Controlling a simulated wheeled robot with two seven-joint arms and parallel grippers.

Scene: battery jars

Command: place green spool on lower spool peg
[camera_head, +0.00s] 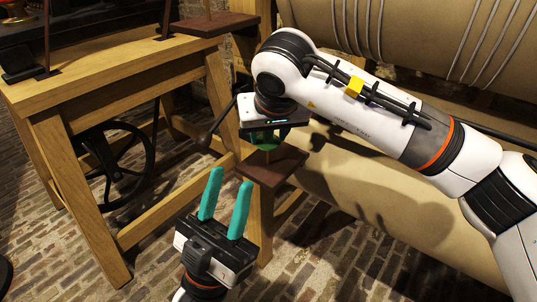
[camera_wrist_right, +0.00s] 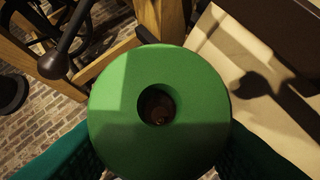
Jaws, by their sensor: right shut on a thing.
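The green spool (camera_wrist_right: 158,148) fills the middle of the right wrist view, its round face and central hole toward the camera. My right gripper (camera_wrist_right: 158,128) is shut on it, with a teal finger on each side. In the head view a little of the green spool (camera_head: 264,138) shows under the right gripper, above a small brown shelf (camera_head: 276,169). I cannot make out the lower peg in the head view. Something brownish shows through the spool's hole, but I cannot tell if it is the peg. My left gripper (camera_head: 231,178) is open and empty, fingers up.
A wooden bench (camera_head: 95,75) stands at the left, with a spoked black wheel (camera_head: 117,165) beneath. An upper brown shelf (camera_head: 215,24) carries a dark upright peg (camera_head: 207,9). Large tan rolls (camera_head: 345,185) lie behind my right arm. A dark rod with a knob (camera_wrist_right: 53,64) is near the spool.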

